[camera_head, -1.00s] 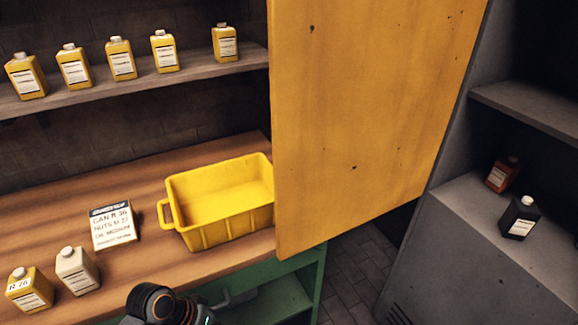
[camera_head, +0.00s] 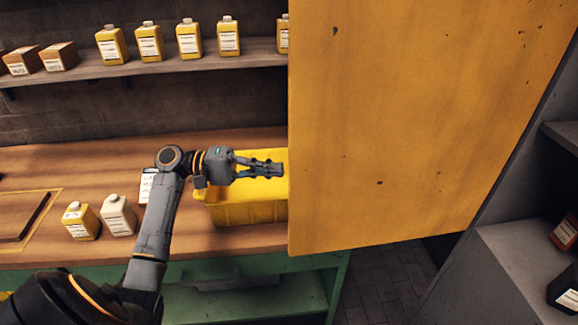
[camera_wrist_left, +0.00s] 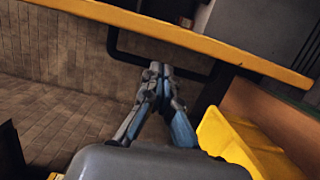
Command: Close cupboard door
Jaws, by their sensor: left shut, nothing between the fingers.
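The cupboard door (camera_head: 400,120) is a large yellow panel standing open on the right of the head view. In the left wrist view its yellow edge (camera_wrist_left: 200,45) crosses the top, with a dark bar handle (camera_wrist_left: 115,48) on the near side. My left gripper (camera_head: 279,168) is shut and empty beside the door's left edge; in the left wrist view its fingertips (camera_wrist_left: 155,70) point toward the handle and door. Whether they touch the handle I cannot tell. The door's left edge hides part of the shelf and bin behind it. My right gripper is out of view.
A yellow bin (camera_head: 245,212) stands on the wooden worktop (camera_head: 60,160) under my left gripper. Two bottles (camera_head: 118,215) stand left of my forearm. A shelf (camera_head: 170,66) with several yellow bottles runs behind. A grey cabinet (camera_head: 510,270) stands at the right.

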